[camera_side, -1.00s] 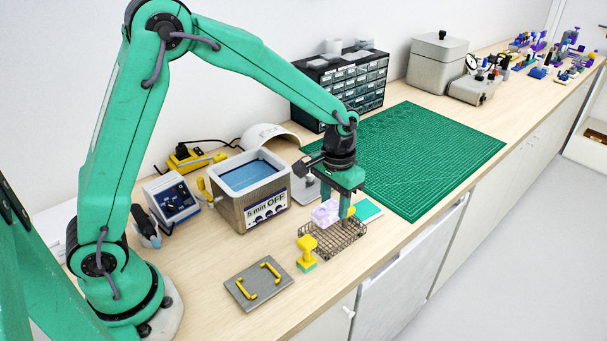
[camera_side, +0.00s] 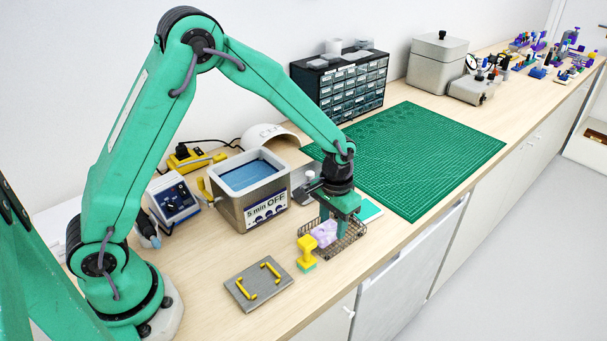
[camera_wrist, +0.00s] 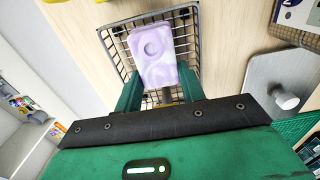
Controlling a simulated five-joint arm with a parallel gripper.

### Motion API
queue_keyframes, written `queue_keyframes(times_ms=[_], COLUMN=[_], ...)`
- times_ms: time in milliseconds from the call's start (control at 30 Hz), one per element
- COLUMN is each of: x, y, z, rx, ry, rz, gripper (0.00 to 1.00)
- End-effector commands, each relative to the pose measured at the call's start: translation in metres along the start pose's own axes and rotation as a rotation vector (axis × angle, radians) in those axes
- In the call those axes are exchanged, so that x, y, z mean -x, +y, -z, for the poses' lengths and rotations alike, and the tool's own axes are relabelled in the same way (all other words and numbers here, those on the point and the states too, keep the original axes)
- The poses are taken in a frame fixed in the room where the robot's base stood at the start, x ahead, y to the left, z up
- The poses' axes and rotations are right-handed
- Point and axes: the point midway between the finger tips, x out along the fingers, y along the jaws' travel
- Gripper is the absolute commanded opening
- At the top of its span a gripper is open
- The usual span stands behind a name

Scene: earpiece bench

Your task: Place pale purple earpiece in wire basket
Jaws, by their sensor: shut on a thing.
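The pale purple earpiece (camera_side: 324,233) is between the fingers of my gripper (camera_side: 334,226), low at the wire basket (camera_side: 347,245). In the wrist view the earpiece (camera_wrist: 156,56) is a rounded block with a round recess, and the fingers of my gripper (camera_wrist: 157,90) are shut on its near part. The wire basket (camera_wrist: 112,47) surrounds it in that view, with the mesh showing on both sides. I cannot tell whether the earpiece touches the basket floor.
A yellow-handled stamp-like tool (camera_side: 306,252) stands just left of the basket. A grey plate with yellow handles (camera_side: 258,284) lies at the front. An ultrasonic bath (camera_side: 250,190) stands behind. The green cutting mat (camera_side: 420,160) is mostly clear.

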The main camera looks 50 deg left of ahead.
Motion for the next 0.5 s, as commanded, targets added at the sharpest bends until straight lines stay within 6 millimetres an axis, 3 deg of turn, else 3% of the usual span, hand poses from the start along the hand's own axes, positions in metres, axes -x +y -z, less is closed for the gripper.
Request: queue_keyframes(times_ms=[300,333,433,500], x=[-0.0030,-0.0030,-0.0027,-0.0027], y=[0.0000,0.0000,0.0000,0.0000], z=[0.0001,0.0001,0.0001,0.0001], rx=[0.000,0.000,0.000,0.000], ry=[0.000,0.000,0.000,0.000], rz=[0.000,0.000,0.000,0.000], gripper=[0.16,0.43,0.61,0.61])
